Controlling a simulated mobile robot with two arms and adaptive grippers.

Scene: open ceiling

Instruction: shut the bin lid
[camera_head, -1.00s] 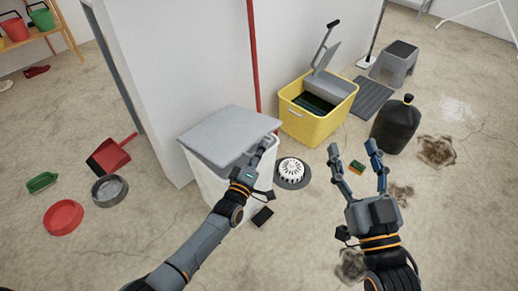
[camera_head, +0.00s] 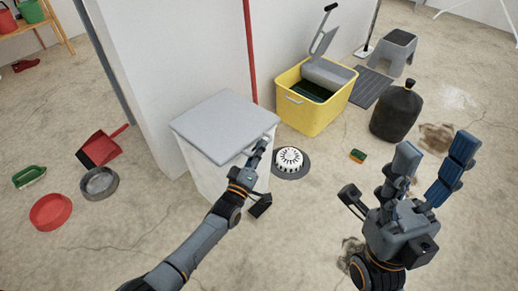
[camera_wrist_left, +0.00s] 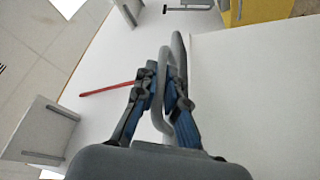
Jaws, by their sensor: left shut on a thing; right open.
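The white bin (camera_head: 205,178) stands beside the wall end in the head view. Its flat grey lid (camera_head: 222,122) lies nearly level across the top; I cannot tell whether it is fully seated. My left gripper (camera_head: 262,147) is at the lid's front right edge. In the left wrist view, the left gripper (camera_wrist_left: 164,75) is shut on a grey loop handle (camera_wrist_left: 185,125) at the lid's edge. The fingers partly hide this handle. My right gripper (camera_head: 430,165) is open and empty, well right of the bin, above the floor.
A yellow tub (camera_head: 310,112) with its grey lid raised stands behind the bin. A round white-topped drain (camera_head: 290,160), a sponge (camera_head: 357,156) and a black sack (camera_head: 396,112) are to the right. A red dustpan (camera_head: 100,148) and bowls lie left. The front floor is mostly clear.

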